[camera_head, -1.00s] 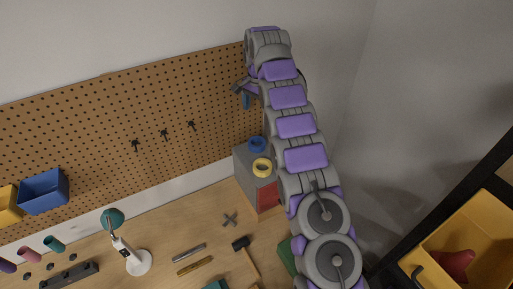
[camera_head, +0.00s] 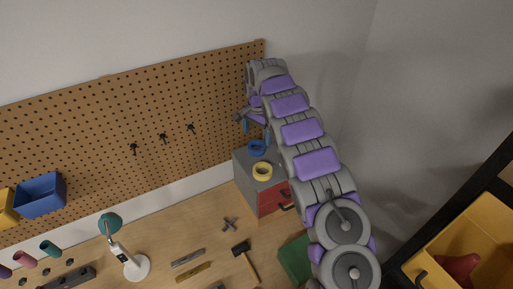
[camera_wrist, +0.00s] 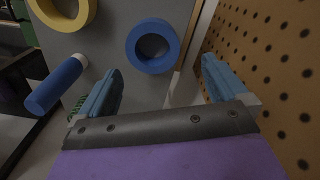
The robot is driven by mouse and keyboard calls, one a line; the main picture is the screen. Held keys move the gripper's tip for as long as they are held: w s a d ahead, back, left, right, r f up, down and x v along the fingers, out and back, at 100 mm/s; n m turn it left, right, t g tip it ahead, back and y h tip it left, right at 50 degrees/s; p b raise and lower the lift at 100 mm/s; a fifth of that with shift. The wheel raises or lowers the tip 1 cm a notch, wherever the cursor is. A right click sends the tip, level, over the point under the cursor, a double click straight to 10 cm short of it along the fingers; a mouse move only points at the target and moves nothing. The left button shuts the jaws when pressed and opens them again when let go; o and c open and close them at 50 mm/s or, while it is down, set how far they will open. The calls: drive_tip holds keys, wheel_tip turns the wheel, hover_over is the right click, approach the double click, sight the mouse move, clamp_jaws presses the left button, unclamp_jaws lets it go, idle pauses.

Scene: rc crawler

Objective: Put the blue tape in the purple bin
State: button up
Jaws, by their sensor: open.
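The blue tape (camera_head: 257,152) is a ring lying on top of a grey cabinet (camera_head: 243,176), behind a yellow tape ring. In the wrist view the blue tape (camera_wrist: 133,46) lies ahead of the fingertips, between their lines, with its hole visible. My gripper (camera_head: 256,130) is open and empty, just above the blue tape; its two blue fingers also show in the wrist view (camera_wrist: 162,76). The fingers look apart from the tape. I see no purple bin; only a small purple cup (camera_head: 5,271) shows at the lower left edge.
The yellow tape (camera_head: 262,177) sits close by on the cabinet. The pegboard (camera_wrist: 262,60) rises close beside the right finger in the wrist view, and a blue cylinder (camera_wrist: 55,86) is at left. A blue bin (camera_head: 40,197) hangs at left; a yellow bin (camera_head: 480,215) is at right.

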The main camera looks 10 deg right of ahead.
sight(258, 142)
drive_tip(key=f, duration=0.2)
drive_tip(key=s+f+p, duration=0.1)
drive_tip(key=f, duration=0.1)
drive_tip(key=shift+w+f, duration=0.15)
drive_tip(key=shift+f, duration=0.1)
drive_tip(key=c, duration=1.2)
drive_tip(key=shift+c, duration=0.2)
drive_tip(key=shift+r, duration=0.15)
